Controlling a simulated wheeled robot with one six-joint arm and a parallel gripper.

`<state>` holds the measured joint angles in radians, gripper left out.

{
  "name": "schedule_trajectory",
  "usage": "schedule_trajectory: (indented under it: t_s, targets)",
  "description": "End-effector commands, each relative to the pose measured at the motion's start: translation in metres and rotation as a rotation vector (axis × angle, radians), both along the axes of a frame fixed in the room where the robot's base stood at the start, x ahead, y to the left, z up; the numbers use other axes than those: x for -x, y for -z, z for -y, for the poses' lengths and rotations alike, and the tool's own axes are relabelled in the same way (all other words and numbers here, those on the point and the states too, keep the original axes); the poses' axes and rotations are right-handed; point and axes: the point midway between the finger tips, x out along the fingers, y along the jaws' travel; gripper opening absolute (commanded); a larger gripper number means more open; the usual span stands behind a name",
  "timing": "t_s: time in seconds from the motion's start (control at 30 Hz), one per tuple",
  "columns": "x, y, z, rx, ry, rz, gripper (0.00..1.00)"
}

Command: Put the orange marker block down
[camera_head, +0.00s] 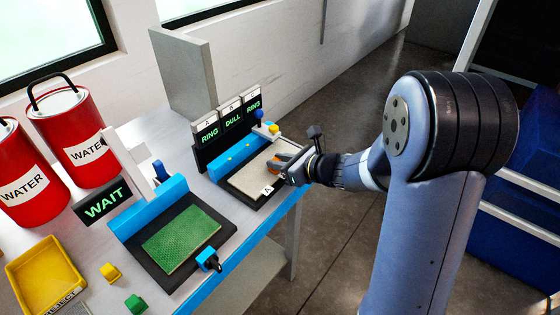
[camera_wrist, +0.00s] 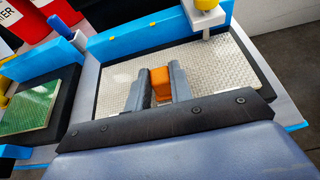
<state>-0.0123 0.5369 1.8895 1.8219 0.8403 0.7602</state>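The orange marker block (camera_wrist: 160,84) is between the two fingers of my gripper (camera_wrist: 159,88) in the wrist view, with a finger against each side. In the head view the block (camera_head: 284,157) shows as a small orange patch at my gripper (camera_head: 290,166). Block and gripper are over the pale textured plate (camera_head: 250,178) in the black-framed station at the right end of the bench. I cannot tell whether the block touches the plate. The lower part of the block is hidden by my gripper.
A blue rail (camera_head: 232,160) with yellow and blue knobs runs behind the plate. Signs reading RING, DULL, RING (camera_head: 232,119) stand behind it. A card marked A (camera_head: 267,190) is at the plate's front edge. Left are a green plate (camera_head: 181,239), a WAIT sign (camera_head: 104,204) and red WATER cans (camera_head: 75,135).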

Motion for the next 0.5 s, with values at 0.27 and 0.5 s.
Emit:
schedule_trajectory:
  t_s: [0.27,0.5]
  targets:
    - [0.0,0.0001,0.0,0.0,0.0,0.0,0.43]
    - [0.0,-0.0005,0.0,0.0,0.0,0.0,0.43]
